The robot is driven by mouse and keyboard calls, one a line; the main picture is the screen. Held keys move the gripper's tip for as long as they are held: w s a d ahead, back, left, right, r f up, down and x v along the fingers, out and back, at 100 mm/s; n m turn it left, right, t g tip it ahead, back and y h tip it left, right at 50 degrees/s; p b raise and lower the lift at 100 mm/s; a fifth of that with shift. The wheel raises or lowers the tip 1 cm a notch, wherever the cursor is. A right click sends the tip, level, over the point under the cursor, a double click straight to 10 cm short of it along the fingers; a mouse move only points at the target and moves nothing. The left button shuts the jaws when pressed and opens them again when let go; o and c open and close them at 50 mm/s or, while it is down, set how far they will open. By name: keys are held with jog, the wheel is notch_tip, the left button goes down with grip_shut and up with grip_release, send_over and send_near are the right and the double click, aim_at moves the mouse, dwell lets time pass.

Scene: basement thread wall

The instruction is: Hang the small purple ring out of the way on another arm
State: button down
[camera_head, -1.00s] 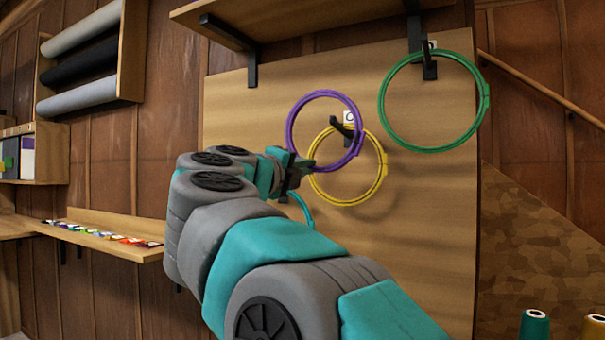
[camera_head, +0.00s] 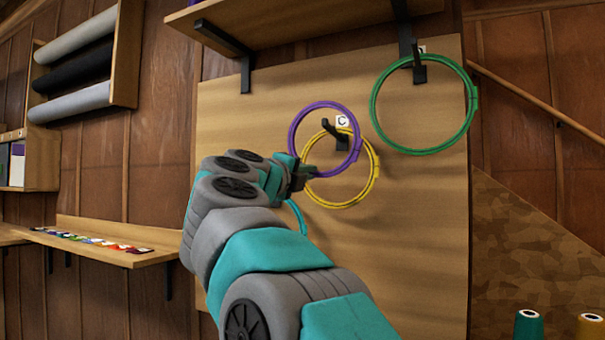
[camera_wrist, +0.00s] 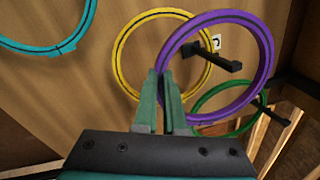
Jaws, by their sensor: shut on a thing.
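My gripper (camera_head: 299,174) is shut on the lower left rim of the small purple ring (camera_head: 357,135). The wrist view also shows my fingers (camera_wrist: 162,95) and the purple ring (camera_wrist: 268,62), held up in front of the board. A yellow ring (camera_head: 376,175) hangs on a black arm (camera_head: 333,134) beside a tag marked C (camera_head: 342,121). The purple ring overlaps the yellow one in both views, and this arm shows inside its outline. I cannot tell whether the arm passes through it. A larger green ring (camera_head: 473,100) hangs on another black arm (camera_head: 419,66) at upper right.
A teal ring (camera_wrist: 62,48) is at upper left in the wrist view; my arm mostly hides it in the head view. A shelf (camera_head: 300,22) is above the wooden board (camera_head: 235,115). A ledge (camera_head: 140,258) with coloured pieces is at left. Thread cones (camera_head: 528,325) stand at lower right.

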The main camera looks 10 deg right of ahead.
jog(key=shift+w+d+f+b, duration=0.5)
jog(key=shift+w+d+f, duration=0.1)
jog(key=shift+w+f, duration=0.25)
jog(key=shift+w+d+f+b, duration=0.55)
jog(key=shift+w+f, duration=0.2)
jog(key=shift+w, duration=0.2)
jog(key=c, duration=0.7)
grip_release()
jog(key=shift+r+b+v, duration=0.15)
jog(key=shift+v, duration=1.35)
jog(key=shift+r+b+v, duration=0.1)
jog(key=shift+r+v, duration=0.05)
jog(key=shift+v, duration=1.35)
jog(key=shift+r+b+v, duration=0.15)
jog(key=shift+v, duration=1.35)
jog(key=shift+s+d, duration=0.1)
jog(key=shift+d, duration=0.05)
